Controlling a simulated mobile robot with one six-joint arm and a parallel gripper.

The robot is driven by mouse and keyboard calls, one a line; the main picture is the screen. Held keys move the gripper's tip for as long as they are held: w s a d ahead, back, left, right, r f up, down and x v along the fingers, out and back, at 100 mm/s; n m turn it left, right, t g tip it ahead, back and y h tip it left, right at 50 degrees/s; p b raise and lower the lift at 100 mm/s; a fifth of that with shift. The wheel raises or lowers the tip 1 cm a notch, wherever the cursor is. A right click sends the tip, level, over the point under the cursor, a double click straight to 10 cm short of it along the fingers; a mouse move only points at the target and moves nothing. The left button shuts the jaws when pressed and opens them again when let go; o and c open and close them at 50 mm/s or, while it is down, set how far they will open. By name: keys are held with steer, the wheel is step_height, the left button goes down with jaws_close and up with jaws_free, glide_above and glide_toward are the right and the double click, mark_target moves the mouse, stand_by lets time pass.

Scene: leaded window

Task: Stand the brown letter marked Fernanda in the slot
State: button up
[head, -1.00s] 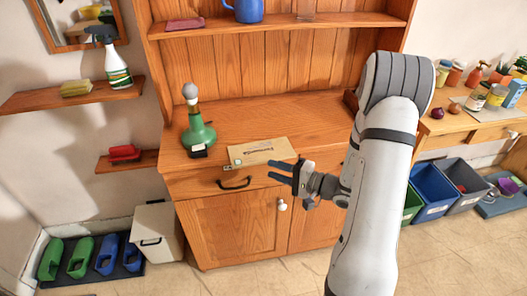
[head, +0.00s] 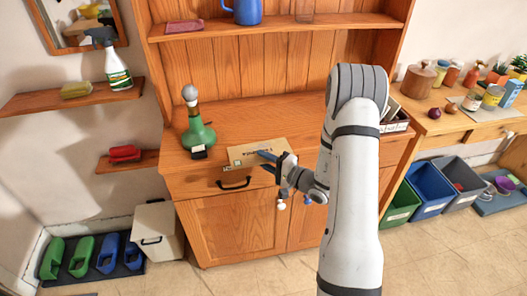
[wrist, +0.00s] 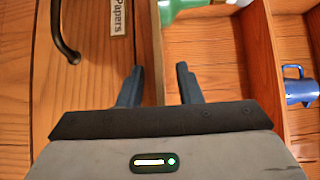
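In the wrist view my gripper (wrist: 159,88) shows two spread fingers near the dresser's front edge. A dark rack (head: 398,127) with a label and upright contents stands at the dresser's right end, partly hidden by my arm.
A green bottle (head: 199,133) with a small card stands left of the letter. A drawer with a black handle (head: 234,184) is below; its Papers label (wrist: 118,17) shows in the wrist view. A blue mug (head: 248,11) stands on the shelf. The dresser top's middle is clear.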

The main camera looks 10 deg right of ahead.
jaws_close()
steer(key=shift+r, duration=0.15)
stand_by(0.4)
